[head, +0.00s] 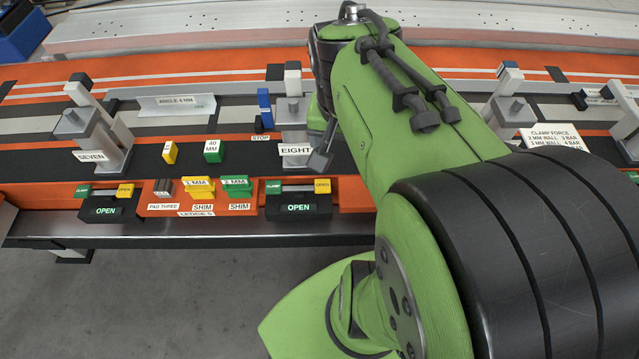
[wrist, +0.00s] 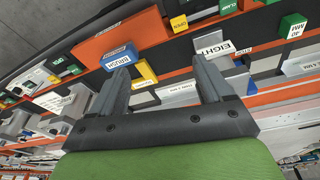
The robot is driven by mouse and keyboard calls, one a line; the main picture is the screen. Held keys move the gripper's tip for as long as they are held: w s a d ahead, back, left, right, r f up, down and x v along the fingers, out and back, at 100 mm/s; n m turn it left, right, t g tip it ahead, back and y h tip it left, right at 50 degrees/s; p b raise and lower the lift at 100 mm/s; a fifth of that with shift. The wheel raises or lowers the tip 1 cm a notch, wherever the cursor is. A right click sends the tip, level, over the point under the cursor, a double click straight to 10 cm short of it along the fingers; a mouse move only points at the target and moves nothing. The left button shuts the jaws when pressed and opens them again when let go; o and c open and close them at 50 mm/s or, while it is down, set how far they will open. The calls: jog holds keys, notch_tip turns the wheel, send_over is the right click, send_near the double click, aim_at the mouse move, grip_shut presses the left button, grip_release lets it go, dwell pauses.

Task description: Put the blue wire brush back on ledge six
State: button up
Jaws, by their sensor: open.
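The blue brush (wrist: 120,57), a block with a white BRUSH label, shows in the wrist view near my left fingertip. It lies along the edge of an orange ledge (wrist: 112,36), with a yellow block beside it. I cannot tell whether it rests on that ledge or behind it. My gripper (wrist: 160,64) is open, with nothing seen between its fingers. In the head view only one dark grey finger (head: 321,158) shows, right of the EIGHT label; my arm hides the other finger, the brush and that ledge. No label for ledge six is readable.
Clamp post seven (head: 90,125) and the post at EIGHT (head: 292,115) rise from the panel. A blue upright piece (head: 264,108) stands by the latter. Another orange ledge (head: 155,208) holds labelled shims. Yellow (head: 170,152) and green (head: 213,151) blocks stand on the black strip.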

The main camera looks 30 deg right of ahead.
jog(key=s+a+r+n+t+y, duration=0.1)
jog(key=s+a+n+t, duration=0.3)
jog(key=s+a+n, duration=0.2)
jog(key=a+n, duration=0.2)
jog(key=shift+s+a+r+n+y, duration=0.25)
jog(key=shift+a+r+n+y, duration=0.05)
jog(key=shift+r+y, duration=0.1)
notch_tip(320, 180, up, 6)
jog(key=p, duration=0.5)
jog(key=shift+p, duration=0.35)
